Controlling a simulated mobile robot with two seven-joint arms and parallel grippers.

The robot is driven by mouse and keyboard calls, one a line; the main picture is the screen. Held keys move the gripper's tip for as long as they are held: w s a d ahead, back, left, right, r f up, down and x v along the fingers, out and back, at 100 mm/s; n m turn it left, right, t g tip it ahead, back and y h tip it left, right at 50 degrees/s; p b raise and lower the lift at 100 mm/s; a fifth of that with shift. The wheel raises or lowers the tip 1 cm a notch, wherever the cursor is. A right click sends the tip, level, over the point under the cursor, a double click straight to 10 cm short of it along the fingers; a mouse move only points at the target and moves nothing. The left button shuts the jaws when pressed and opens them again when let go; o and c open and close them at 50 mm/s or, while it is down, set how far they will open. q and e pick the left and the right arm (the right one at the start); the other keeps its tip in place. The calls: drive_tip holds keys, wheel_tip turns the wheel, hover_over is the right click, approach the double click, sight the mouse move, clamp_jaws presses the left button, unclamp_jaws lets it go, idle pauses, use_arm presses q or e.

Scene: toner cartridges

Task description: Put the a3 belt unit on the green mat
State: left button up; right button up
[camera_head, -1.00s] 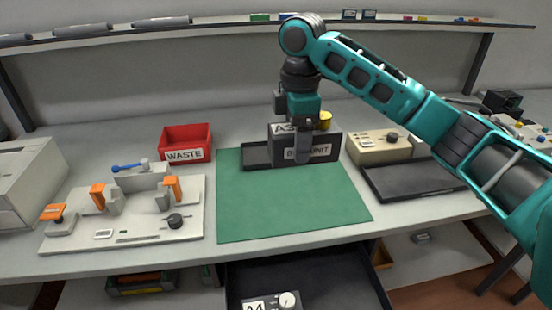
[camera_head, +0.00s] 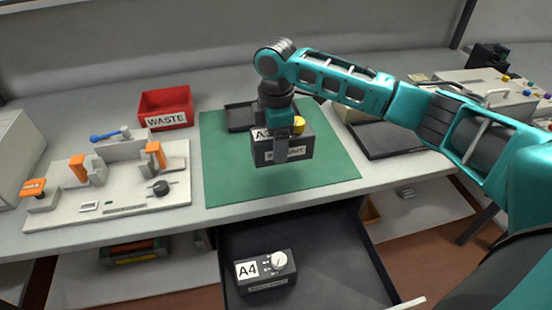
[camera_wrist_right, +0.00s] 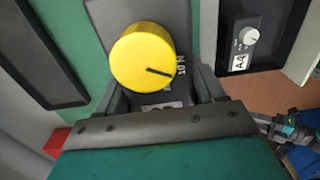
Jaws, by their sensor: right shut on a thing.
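The a3 belt unit (camera_head: 270,155) is a dark box with a partly covered A3 label, a label reading UNIT at its end and a yellow knob on top. My right gripper (camera_head: 281,150) is shut on it from above and holds it over the middle of the green mat (camera_head: 325,178). I cannot tell for sure whether its underside touches the mat. In the right wrist view the yellow knob (camera_wrist_right: 138,58) sits close between the fingers (camera_wrist_right: 160,98).
A black tray (camera_head: 240,117) lies at the mat's back edge. A red WASTE bin (camera_head: 165,108) and a beige fixture with orange clamps (camera_head: 120,195) stand left. A dark flat tray (camera_head: 395,140) lies right. An open drawer below holds an A4 unit (camera_head: 265,270).

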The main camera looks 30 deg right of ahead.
drive_tip(key=shift+f+b, duration=0.3)
drive_tip(key=shift+f, duration=2.45)
drive_tip(key=shift+f, duration=0.1)
drive_tip(key=o, duration=1.4)
wheel_tip(320, 180, up, 12)
drive_tip(key=shift+r+p, duration=0.1)
drive_tip(key=shift+p, duration=0.45)
